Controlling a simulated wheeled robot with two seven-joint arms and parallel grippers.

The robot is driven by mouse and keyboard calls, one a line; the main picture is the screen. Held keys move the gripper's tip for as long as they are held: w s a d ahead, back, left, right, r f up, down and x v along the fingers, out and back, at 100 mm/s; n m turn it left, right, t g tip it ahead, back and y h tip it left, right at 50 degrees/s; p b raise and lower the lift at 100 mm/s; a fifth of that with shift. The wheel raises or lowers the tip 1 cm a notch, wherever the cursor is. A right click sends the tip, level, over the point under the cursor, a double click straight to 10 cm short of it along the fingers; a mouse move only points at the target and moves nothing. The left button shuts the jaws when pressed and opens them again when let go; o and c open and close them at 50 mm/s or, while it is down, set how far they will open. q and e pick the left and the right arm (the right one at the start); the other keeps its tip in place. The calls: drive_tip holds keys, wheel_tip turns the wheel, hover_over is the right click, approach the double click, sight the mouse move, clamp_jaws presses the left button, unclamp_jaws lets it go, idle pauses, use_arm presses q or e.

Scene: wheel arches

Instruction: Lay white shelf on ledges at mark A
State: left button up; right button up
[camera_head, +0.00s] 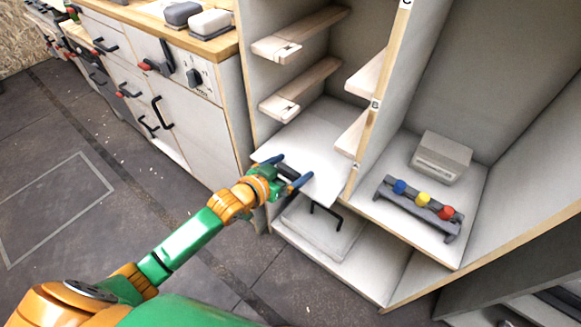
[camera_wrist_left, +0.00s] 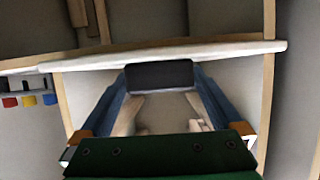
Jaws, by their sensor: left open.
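The white shelf (camera_head: 312,150) lies roughly level in the left bay of the cabinet, below the ledges at B, its front edge sticking out. In the left wrist view its edge (camera_wrist_left: 225,48) runs across the picture. A dark grip block (camera_wrist_left: 160,75) is at its front edge. My left gripper (camera_head: 286,174) is open at this edge, its blue fingers on either side of the block. Wooden ledges (camera_head: 300,90) show higher on the bay's walls. Letter B (camera_head: 375,104) is on the divider; mark A is not readable. Whether ledges bear the shelf is hidden. My right gripper is not in view.
Below the shelf, a pale panel with a black handle (camera_head: 325,218) is in the bottom compartment. The right bay holds a grey rack (camera_head: 418,207) with blue, yellow and red knobs and a grey box (camera_head: 441,157). A drawer cabinet (camera_head: 190,120) stands left. The front floor is clear.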

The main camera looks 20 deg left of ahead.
use_arm(q)
drive_tip(key=shift+s+a+r, duration=0.1)
drive_tip(key=shift+s+r, duration=0.1)
drive_tip(key=shift+s, duration=0.15)
drive_tip(key=p+v, duration=0.2)
drive_tip(key=v, duration=0.4)
drive_tip(key=shift+s+a+r, duration=0.1)
